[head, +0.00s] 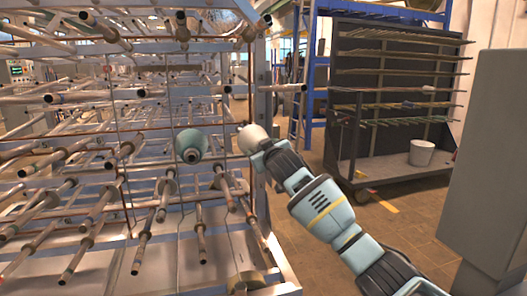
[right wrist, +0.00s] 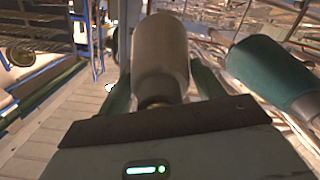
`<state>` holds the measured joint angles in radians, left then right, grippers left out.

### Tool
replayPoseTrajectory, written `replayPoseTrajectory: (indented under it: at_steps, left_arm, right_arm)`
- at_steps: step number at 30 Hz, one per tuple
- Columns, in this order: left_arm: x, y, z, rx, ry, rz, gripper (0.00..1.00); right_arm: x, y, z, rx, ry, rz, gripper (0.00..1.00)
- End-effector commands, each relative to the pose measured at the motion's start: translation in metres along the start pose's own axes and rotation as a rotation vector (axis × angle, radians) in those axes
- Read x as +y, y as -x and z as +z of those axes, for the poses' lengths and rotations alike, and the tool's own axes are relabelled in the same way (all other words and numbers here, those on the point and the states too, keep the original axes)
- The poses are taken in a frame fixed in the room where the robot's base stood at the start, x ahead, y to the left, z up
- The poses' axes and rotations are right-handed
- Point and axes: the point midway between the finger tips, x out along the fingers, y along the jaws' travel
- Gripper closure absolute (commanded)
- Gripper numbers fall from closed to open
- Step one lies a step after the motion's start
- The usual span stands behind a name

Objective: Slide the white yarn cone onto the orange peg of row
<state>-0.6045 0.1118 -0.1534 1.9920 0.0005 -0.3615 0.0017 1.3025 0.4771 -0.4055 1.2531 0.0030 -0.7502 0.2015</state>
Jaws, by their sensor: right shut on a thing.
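The white yarn cone (head: 251,136) is at the tip of my right gripper (head: 264,149) in the head view, in front of the rack's right end post. In the right wrist view the cone (right wrist: 160,58) stands between the two fingers of the gripper (right wrist: 162,92), which is shut on its narrow end. The cone's wide end points away from the gripper. No peg shows inside the cone. Many pegs with dark or reddish tips stick out of the rack; I cannot tell which is the orange one. My left gripper is not in view.
A teal yarn cone (head: 191,145) sits on the rack left of the white cone; it also shows in the right wrist view (right wrist: 268,70). The metal peg rack (head: 215,188) fills the left. A dark shelf cart (head: 352,130) with a white bucket (head: 421,153) stands right. Floor between is clear.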

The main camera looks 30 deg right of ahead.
Motion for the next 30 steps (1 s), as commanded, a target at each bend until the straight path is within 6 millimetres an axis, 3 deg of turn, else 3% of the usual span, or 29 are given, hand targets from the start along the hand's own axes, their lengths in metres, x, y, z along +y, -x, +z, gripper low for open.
replayPoseTrajectory:
  at_steps: [24, 25, 30]
  left_arm:
    - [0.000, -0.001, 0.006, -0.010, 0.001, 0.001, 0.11]
    - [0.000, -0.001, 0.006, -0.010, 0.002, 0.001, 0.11]
    - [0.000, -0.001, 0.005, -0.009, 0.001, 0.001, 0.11]
  right_arm:
    - [0.000, -0.012, -0.003, 0.005, -0.001, 0.000, 0.86]
    - [0.000, -0.013, -0.003, 0.006, -0.001, 0.000, 0.32]
    - [0.001, -0.012, -0.003, 0.005, 0.000, 0.001, 0.09]
